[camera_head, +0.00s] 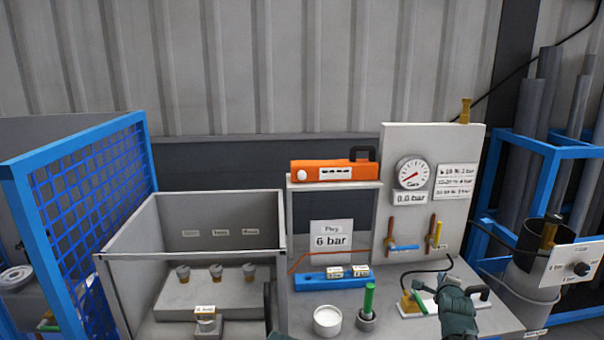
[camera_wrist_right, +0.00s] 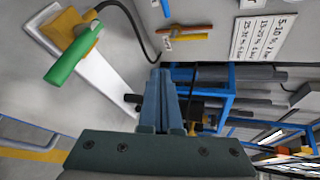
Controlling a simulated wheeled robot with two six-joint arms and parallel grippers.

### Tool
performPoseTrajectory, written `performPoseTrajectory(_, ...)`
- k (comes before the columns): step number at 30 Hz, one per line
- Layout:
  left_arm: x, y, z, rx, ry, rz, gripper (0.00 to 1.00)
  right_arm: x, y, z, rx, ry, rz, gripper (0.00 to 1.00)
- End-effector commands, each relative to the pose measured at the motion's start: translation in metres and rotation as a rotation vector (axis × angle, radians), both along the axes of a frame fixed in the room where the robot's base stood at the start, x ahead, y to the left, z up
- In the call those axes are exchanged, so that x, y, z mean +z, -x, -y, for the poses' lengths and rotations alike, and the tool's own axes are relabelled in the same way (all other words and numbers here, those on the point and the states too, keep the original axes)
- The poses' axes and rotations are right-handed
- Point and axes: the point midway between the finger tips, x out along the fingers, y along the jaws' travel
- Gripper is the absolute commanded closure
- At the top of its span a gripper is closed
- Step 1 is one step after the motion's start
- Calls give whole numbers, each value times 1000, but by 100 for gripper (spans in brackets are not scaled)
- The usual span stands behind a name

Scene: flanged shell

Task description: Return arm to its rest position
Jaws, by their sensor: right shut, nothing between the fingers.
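My right gripper (camera_head: 450,284) is at the lower right of the head view, over the right part of the bench. It is dark green-grey, shut and empty. In the right wrist view its two fingers (camera_wrist_right: 165,78) lie together, with nothing between them. Beside it is a brass block with a green handle (camera_head: 419,302) on a white plate. The block and green handle (camera_wrist_right: 72,55) also show at the upper left of the wrist view, apart from the fingers.
A grey panel (camera_head: 400,150) with a gauge (camera_head: 412,174) reading 0.0 bar stands behind. An orange case (camera_head: 335,171) sits on a shelf. An open grey box (camera_head: 190,221) and blue mesh guard (camera_head: 95,190) stand left. A bucket (camera_head: 530,275) and blue pipe rack (camera_head: 535,143) stand right.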

Motion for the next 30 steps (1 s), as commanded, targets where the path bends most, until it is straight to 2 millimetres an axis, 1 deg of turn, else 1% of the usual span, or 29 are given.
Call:
performPoseTrajectory(1, 0, 0, 0, 0, 0, 0, 100, -4, 1, -12, 28, 23, -32, 100)
performPoseTrajectory(2, 1, 0, 0, 0, 0, 0, 100, -7, 2, -18, 43, 38, -52, 100)
performPoseTrajectory(5, 1, 0, 0, 0, 0, 0, 100, -19, 6, -44, 116, 103, -139, 100)
performPoseTrajectory(8, 2, 0, 0, 0, 0, 0, 100, -34, 13, -76, 212, 183, -241, 100)
performPoseTrajectory(11, 2, 0, 0, 0, 0, 0, 100, -51, 26, -114, 340, 285, -361, 100)
performPoseTrajectory(14, 4, 0, 0, 0, 0, 0, 100, -72, 49, -162, 528, 424, -511, 100)
performPoseTrajectory(15, 4, 0, 0, 0, 0, 0, 100, -81, 63, -185, 627, 495, -580, 100)
performPoseTrajectory(17, 5, 0, 0, 0, 0, 0, 100, -95, 88, -219, 797, 608, -684, 100)
performPoseTrajectory(18, 5, 0, 0, 0, 0, 0, 100, -103, 107, -240, 916, 685, -750, 100)
performPoseTrajectory(20, 6, 0, 0, 0, 0, 0, 100, -113, 136, -267, 1099, 796, -836, 100)
performPoseTrajectory(21, 7, 0, 0, 0, 0, 0, 100, -119, 156, -283, 1221, 865, -886, 100)
performPoseTrajectory(23, 7, 0, 0, 0, 0, 0, 100, -125, 186, -302, 1399, 959, -949, 100)
performPoseTrajectory(24, 8, 0, 0, 0, 0, 0, 100, -128, 204, -313, 1513, 1014, -981, 100)
performPoseTrajectory(25, 8, 0, 0, 0, 0, 0, 100, -130, 217, -319, 1592, 1051, -1002, 100)
performPoseTrajectory(27, 8, 0, 0, 0, 0, 0, 100, -132, 244, -331, 1760, 1123, -1038, 100)
performPoseTrajectory(30, 9, 0, 0, 0, 0, 0, 100, -132, 273, -341, 1941, 1191, -1068, 100)
